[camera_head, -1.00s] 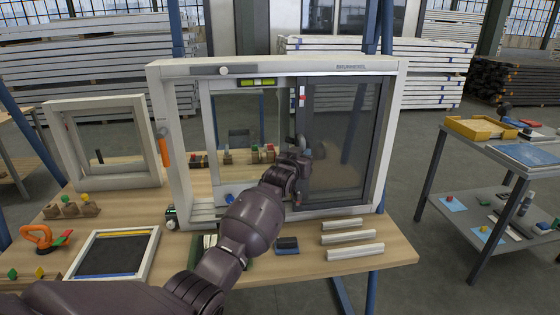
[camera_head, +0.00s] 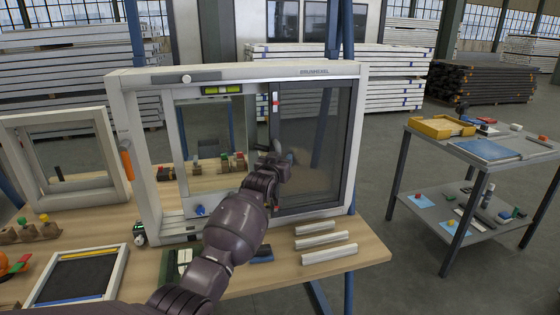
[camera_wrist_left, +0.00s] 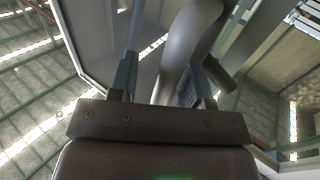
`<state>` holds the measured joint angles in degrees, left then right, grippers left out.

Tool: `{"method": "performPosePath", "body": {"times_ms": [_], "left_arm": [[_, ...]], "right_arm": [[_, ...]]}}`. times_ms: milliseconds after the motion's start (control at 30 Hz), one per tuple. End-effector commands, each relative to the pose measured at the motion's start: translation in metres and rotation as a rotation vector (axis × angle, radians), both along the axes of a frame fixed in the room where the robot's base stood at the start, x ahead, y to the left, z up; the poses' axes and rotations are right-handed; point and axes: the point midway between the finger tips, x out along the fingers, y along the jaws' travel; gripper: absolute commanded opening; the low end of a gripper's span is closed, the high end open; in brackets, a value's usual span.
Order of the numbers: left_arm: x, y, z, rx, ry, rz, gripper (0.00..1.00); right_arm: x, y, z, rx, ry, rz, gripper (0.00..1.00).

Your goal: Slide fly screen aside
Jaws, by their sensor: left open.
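The fly screen (camera_head: 318,140) is a dark mesh panel in a dark frame. My right gripper is not in view.
The window frame stands on a wooden workbench (camera_head: 370,252). White strips (camera_head: 325,243) lie at its front right, and a smaller frame (camera_head: 118,170) stands at left. A grey trolley (camera_head: 420,132) with trays stands to the right, with free floor between.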

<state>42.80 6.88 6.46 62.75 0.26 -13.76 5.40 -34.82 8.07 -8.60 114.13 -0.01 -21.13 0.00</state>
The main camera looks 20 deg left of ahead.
Motion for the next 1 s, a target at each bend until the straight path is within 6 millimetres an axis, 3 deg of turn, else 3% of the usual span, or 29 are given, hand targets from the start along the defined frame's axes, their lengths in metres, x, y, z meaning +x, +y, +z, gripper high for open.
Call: {"method": "performPosePath", "body": {"times_ms": [367,1000], "left_arm": [[-0.016,0.001,0.0,0.0,0.0,0.001,0.44],[-0.096,0.004,0.0,-0.001,-0.001,-0.001,0.44]], "right_arm": [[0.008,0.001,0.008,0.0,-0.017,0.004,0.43],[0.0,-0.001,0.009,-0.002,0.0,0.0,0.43]]}}
